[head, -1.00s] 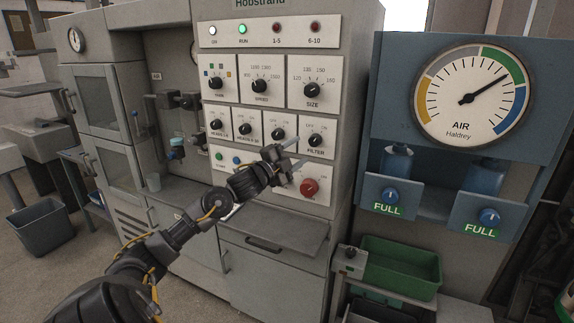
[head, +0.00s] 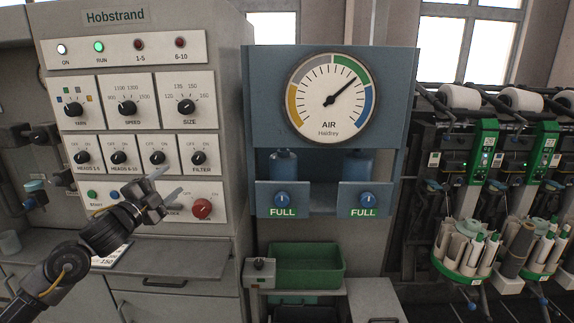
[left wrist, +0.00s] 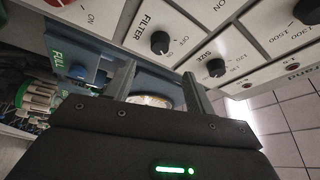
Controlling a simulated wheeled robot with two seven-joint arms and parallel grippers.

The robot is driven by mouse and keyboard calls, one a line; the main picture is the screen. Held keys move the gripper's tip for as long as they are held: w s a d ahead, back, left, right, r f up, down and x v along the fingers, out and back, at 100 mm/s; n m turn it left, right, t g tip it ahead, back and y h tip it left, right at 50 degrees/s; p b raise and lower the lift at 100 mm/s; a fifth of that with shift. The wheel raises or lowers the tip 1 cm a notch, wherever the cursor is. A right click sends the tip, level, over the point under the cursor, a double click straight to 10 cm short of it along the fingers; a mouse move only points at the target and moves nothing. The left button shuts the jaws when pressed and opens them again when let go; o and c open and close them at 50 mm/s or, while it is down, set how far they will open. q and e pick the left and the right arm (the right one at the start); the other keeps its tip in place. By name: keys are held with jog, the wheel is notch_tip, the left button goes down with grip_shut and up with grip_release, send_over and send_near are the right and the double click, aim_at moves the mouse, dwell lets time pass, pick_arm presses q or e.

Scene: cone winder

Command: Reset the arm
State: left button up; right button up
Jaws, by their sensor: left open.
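My left gripper (head: 171,193) is in front of the lower part of the grey Hobstrand control panel (head: 138,118), beside the red knob (head: 202,208). Its two fingers are apart with nothing between them. In the left wrist view the open fingers (left wrist: 158,82) show with the FILTER knob (left wrist: 160,42) and SIZE knob (left wrist: 216,67) beyond them. The gripper hides part of the panel's bottom row. My right gripper is in neither view.
A blue AIR unit (head: 262,90) with a round gauge (head: 329,98) stands right of the panel. Below it is a green bin (head: 308,268). Winding heads with green bobbin carousels (head: 462,268) stand at the right. A grey shelf (head: 190,262) juts out under the panel.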

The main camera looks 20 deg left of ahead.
pick_arm(q)
jog(key=s+d+f+n+g+y, duration=0.1)
jog(key=s+d+f+n+g, duration=0.2)
jog(key=f, duration=0.6)
jog(key=s+d+f+n+g+y, duration=0.1)
jog(key=s+d+f+n+g, duration=0.2)
jog(key=f, duration=0.6)
jog(key=s+d+f+n+g+y, duration=0.1)
jog(key=s+d+f, duration=0.3)
jog(key=f, duration=0.6)
jog(key=s+d+f+n+g+h, duration=0.1)
jog(key=s+d+f+n+g, duration=0.2)
jog(key=s+d+f+g, duration=0.5)
jog(key=s+d+f+n+g+h, duration=0.15)
jog(key=s+d+f, duration=0.25)
jog(key=s+d, duration=0.9)
notch_tip(320, 180, down, 24)
jog(key=s+a+g, duration=0.1)
jog(key=s+a, duration=0.1)
jog(key=s+a+f+g, duration=0.1)
jog(key=s+a+f, duration=0.2)
jog(key=s+f, duration=1.4)
jog(key=shift+s+f, duration=0.3)
jog(key=shift+f, duration=0.1)
